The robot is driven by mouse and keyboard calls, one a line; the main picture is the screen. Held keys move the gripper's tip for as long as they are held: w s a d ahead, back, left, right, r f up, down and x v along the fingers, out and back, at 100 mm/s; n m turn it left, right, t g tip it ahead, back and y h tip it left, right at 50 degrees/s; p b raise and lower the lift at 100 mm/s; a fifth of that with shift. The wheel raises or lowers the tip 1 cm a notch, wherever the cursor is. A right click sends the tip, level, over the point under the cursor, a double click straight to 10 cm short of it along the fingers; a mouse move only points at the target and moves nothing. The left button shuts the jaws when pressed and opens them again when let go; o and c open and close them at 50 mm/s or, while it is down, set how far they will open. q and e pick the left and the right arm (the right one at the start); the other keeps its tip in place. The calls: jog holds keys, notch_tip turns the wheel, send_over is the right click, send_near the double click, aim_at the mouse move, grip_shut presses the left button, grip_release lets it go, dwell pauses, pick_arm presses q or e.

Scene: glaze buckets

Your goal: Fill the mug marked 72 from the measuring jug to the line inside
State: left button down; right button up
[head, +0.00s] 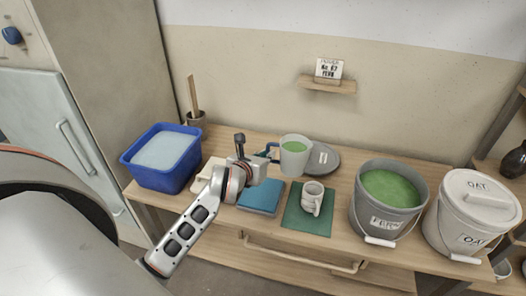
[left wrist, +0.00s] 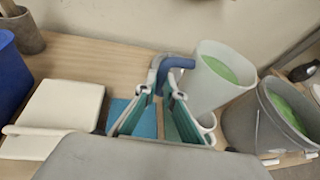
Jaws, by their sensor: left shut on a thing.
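The measuring jug (head: 294,160) is pale and translucent, with green liquid inside and a blue handle. It is upright at the back of the bench; I cannot tell whether its base touches the wood. My left gripper (head: 264,160) is shut on the jug's handle from the left; the handle (left wrist: 176,63) also shows between the fingers in the left wrist view. A pale mug (head: 311,192) stands upright on a dark green mat (head: 296,222), in front of the jug. I cannot read a number on it or see its inner line. My right gripper is in neither view.
A bucket of green glaze (head: 388,190) and a lidded bucket marked OAT (head: 470,218) stand at right. A grey lid (head: 325,160) lies behind the jug. A small shelf (head: 327,86) holds a card.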

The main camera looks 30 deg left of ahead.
pick_arm(q)
jog(key=m+p, duration=0.1)
jog(key=f+m+y+p, duration=0.1)
jog(key=p, duration=0.1)
jog(key=shift+s+a+g, duration=0.15)
jog(key=shift+s+g, duration=0.05)
jog(key=shift+g, duration=0.2)
dwell(1.4)
dwell(0.3)
